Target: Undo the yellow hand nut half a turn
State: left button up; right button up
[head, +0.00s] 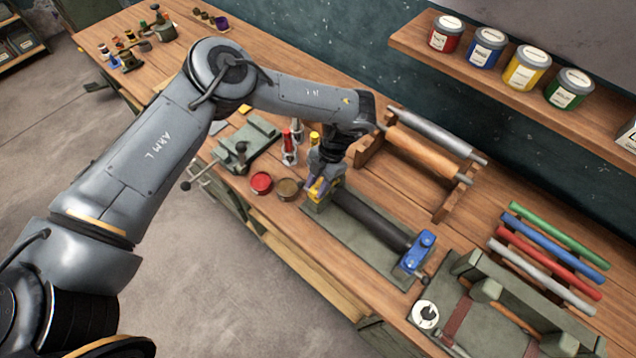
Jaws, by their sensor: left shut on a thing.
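My left gripper (324,178) reaches down over the near left end of a bench fixture. It is shut on the yellow hand nut (318,188), of which only small yellow parts show around the fingers. The fixture has a grey-green base plate (345,237) and a dark roller (370,220) lying along it. A blue end block (418,252) stands at the roller's other end. The nut's exact turn angle is hidden by the gripper. My right gripper is not in view.
A rack with a grey and an orange roller (425,152) stands close behind the gripper. Red and brown tins (262,183) and a green vise (248,143) are to the left. Coloured rods (550,250) lie right. Paint cans (525,66) stand on a wall shelf.

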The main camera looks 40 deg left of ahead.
pick_arm(q)
jog(key=shift+a+r+n+h+p, duration=0.1)
jog(key=shift+n+h+p, duration=0.4)
jog(key=shift+n, duration=1)
jog(key=o, duration=1)
jog(key=shift+o, duration=0.2)
